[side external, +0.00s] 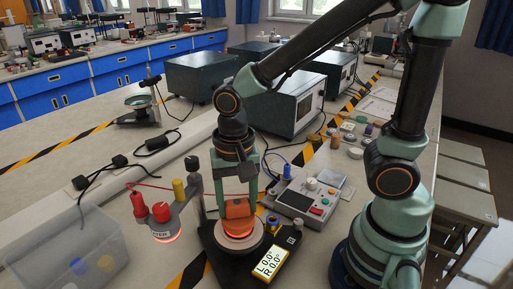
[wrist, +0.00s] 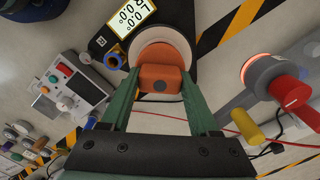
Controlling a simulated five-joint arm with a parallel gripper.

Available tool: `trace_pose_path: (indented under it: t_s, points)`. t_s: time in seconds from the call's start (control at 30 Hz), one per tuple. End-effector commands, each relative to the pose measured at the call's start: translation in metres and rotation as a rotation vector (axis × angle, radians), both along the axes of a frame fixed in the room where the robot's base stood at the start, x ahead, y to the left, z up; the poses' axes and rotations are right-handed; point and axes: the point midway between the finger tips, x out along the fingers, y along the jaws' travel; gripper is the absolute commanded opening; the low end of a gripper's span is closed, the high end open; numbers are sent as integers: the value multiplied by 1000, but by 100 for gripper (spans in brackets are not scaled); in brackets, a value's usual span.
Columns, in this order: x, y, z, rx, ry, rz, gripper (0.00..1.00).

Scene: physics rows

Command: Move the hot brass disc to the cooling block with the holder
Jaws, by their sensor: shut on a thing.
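In the side view the holder (side external: 237,208) is low over a pale round plate (side external: 262,243) on a black base. An orange-brown round face (wrist: 157,54), perhaps the brass disc, shows beyond the block in the wrist view. A red-orange glow shows under the holder in the side view. I cannot tell whether it touches the plate, or which part is the cooling block.
A grey heater (side external: 163,225) with a red knob and glowing edge stands left of the plate. The black base carries a lit display (side external: 270,262) reading L 0.0°, R 0.0°. A grey control box (side external: 310,200) stands at right; a clear bin (side external: 70,255) is front left.

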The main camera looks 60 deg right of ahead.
Motion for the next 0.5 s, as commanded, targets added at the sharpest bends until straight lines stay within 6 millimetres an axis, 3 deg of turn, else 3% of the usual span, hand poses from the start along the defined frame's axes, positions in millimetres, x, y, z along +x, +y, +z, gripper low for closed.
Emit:
trace_pose_path:
  t_s: [0.5]
  points:
    - [0, 0, -6, 0, 0, 0, 6]
